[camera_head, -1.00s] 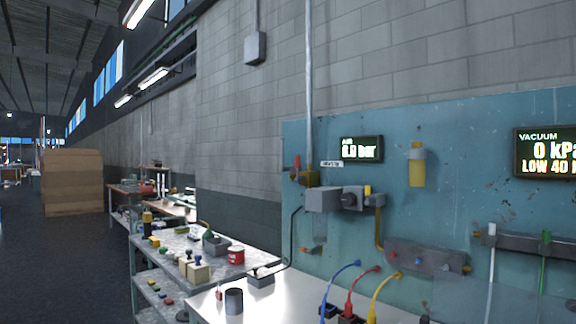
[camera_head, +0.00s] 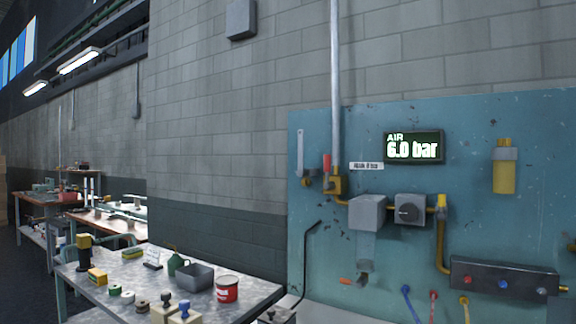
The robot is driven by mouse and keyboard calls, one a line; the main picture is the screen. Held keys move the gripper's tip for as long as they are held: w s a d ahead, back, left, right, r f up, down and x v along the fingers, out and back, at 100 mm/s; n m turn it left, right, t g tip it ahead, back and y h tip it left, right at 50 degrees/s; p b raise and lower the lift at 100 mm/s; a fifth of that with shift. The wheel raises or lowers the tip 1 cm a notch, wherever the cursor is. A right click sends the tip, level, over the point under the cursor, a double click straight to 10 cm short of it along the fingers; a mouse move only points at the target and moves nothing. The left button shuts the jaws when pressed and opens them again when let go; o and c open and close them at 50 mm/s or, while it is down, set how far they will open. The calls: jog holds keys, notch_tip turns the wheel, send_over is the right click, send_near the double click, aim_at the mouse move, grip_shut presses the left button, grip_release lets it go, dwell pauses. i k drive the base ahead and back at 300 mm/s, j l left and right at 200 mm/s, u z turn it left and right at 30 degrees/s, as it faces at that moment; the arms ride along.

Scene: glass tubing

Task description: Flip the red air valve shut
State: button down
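The air valve has a red handle (camera_head: 327,163) that stands upright above a brass body (camera_head: 337,186). It is on the left part of the blue panel (camera_head: 400,290), beside a grey vertical pipe (camera_head: 335,75). The air display (camera_head: 413,147) to its right reads 6.0 bar. A small white label (camera_head: 366,166) sits just right of the valve; its text is too small to read. My gripper is not in this view.
A grey box (camera_head: 367,212) and a round-knobbed unit (camera_head: 410,209) are right of the valve. A pale lever (camera_head: 300,150) hangs to its left. A metal bench (camera_head: 130,268) with a red can (camera_head: 227,289) stands at lower left. A dark manifold (camera_head: 500,283) is at lower right.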

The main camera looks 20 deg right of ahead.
aim_at(329, 185)
jog(key=i+j, duration=0.2)
jog(key=j, duration=0.15)
jog(key=i+j+z, duration=0.1)
jog(key=j, duration=0.25)
jog(key=i+j, duration=0.25)
jog(key=j, duration=0.15)
jog(key=i+j+z, duration=0.15)
jog(key=j, duration=0.2)
jog(key=i+j, duration=0.2)
jog(key=j, duration=0.2)
jog(key=i+j+z, duration=0.1)
jog(key=j, duration=0.3)
jog(key=i+j, duration=0.2)
jog(key=j, duration=0.2)
jog(key=i+z, duration=0.05)
